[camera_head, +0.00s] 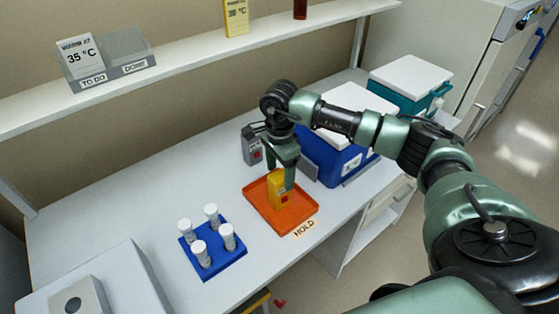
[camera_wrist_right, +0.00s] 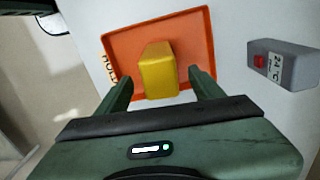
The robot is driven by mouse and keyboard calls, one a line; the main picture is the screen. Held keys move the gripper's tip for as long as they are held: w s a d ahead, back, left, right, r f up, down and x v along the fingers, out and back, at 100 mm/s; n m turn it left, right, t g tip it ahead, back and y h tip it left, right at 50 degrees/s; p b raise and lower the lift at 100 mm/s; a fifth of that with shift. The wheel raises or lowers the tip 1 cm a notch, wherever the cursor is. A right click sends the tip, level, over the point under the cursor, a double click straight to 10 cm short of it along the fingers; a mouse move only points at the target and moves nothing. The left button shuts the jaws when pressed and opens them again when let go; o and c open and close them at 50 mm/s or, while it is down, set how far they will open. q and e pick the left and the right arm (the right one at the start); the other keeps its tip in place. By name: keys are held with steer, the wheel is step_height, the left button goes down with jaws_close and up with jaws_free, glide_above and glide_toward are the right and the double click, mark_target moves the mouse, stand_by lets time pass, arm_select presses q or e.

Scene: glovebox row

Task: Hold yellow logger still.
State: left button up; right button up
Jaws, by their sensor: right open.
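The yellow logger (camera_head: 276,190) stands in an orange tray (camera_head: 297,222) labelled HOLD on the white bench. My right gripper (camera_head: 280,176) is open above the tray, with its fingers on either side of the logger. In the right wrist view the logger (camera_wrist_right: 159,70) lies between the open fingertips (camera_wrist_right: 160,85), with a gap visible on each side. The far side of the logger is hidden. My left gripper is not in view.
A grey device (camera_head: 251,146) stands behind the tray. A blue cooler (camera_head: 326,158) and a teal cooler (camera_head: 402,98) are to the right. A blue rack (camera_head: 222,266) with several white-capped tubes is to the left. A shelf (camera_head: 190,69) runs above the bench.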

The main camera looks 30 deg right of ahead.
mark_target(280, 190)
steer(key=shift+f+p, duration=0.55)
steer(key=shift+f, duration=1.5)
jaws_close()
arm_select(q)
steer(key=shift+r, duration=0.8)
arm_select(e)
steer(key=shift+r, duration=0.1)
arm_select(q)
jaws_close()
